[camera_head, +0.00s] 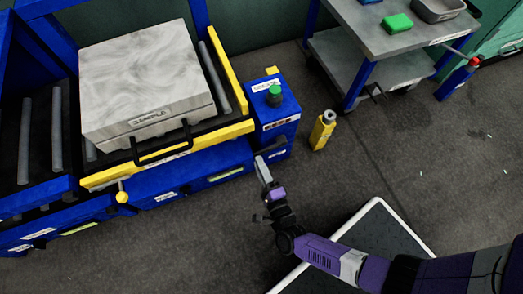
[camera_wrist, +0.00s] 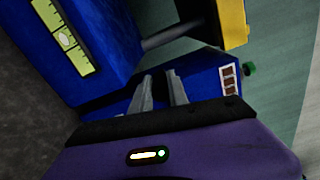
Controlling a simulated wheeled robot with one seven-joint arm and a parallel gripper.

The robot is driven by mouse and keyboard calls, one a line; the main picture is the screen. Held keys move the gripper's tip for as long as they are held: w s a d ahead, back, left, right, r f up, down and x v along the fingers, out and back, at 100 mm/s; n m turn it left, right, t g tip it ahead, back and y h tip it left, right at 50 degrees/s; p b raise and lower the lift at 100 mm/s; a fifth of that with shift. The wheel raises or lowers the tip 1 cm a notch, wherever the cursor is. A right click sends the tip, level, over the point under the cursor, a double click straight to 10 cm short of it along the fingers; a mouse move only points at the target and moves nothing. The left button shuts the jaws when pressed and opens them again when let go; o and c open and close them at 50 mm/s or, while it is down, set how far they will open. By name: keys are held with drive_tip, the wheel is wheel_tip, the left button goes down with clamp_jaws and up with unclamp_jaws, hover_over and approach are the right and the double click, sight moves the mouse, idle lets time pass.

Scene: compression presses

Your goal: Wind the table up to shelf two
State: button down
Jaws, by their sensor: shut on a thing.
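The blue table (camera_head: 190,172) with a yellow front edge stands at left. A grey marbled block (camera_head: 140,75) with a black handle lies on its rollers. A dark crank handle (camera_head: 273,147) sticks out at the table's right end, beside the blue post. My gripper (camera_head: 262,163) is at this handle. In the wrist view my gripper (camera_wrist: 163,85) has its two grey fingers around a small dark piece, which I take as the handle's grip; the fingers hide most of it. A grey bar (camera_wrist: 172,37) runs out of the blue body above.
A blue post (camera_head: 277,115) with a green button (camera_head: 274,91) stands right of the table. A yellow bottle (camera_head: 322,130) stands on the floor beside it. A grey cart (camera_head: 385,38) stands at back right. A yellow-green scale (camera_wrist: 66,38) shows on blue metal.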

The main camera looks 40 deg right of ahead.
drive_tip(key=shift+w+d+r+m, duration=0.1)
drive_tip(key=shift+d+r+m, duration=0.1)
drive_tip(key=shift+r, duration=0.3)
drive_tip(key=shift+d+r+m, duration=0.1)
drive_tip(key=shift+d+r, duration=0.1)
drive_tip(key=shift+r, duration=0.25)
drive_tip(key=c, duration=1.3)
unclamp_jaws()
drive_tip(key=shift+a, duration=0.1)
drive_tip(key=shift+f, duration=0.1)
drive_tip(key=shift+s+a, duration=0.1)
drive_tip(key=shift+s, duration=0.1)
drive_tip(key=p+v, duration=0.1)
drive_tip(key=v, duration=0.6)
drive_tip(key=shift+s, duration=0.25)
